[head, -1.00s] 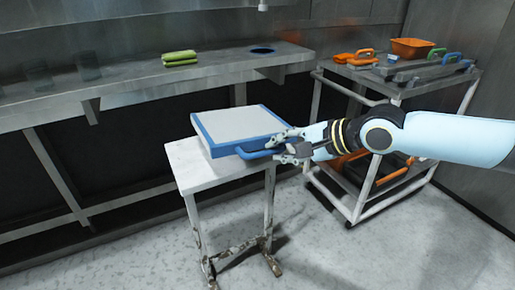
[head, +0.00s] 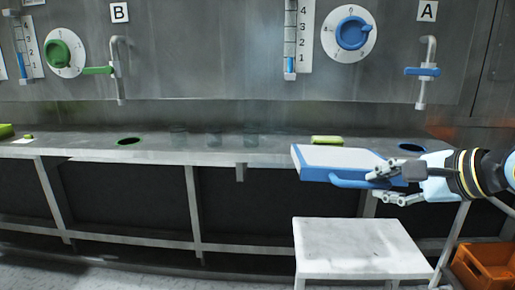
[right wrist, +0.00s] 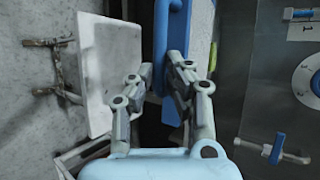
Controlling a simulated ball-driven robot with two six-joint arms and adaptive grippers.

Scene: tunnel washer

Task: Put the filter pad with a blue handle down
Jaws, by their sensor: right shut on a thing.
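The filter pad (head: 338,157) is a flat white pad in a blue frame with a blue handle (head: 350,182). My right gripper (head: 378,182) is shut on the handle at the pad's near side. The pad looks about level and is held above the small white table (head: 355,243), with a gap beneath it. In the right wrist view, the blue handle (right wrist: 162,38) runs between the fingers (right wrist: 158,72), and the table (right wrist: 102,75) lies to the left of it. My left gripper is not in view.
The small table's top is bare. Behind it runs a long grey bench (head: 270,148) with a green pad (head: 327,140) and glass-like containers. Valve taps and dials A and B are on the wall. An orange crate (head: 485,265) stands low at the right.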

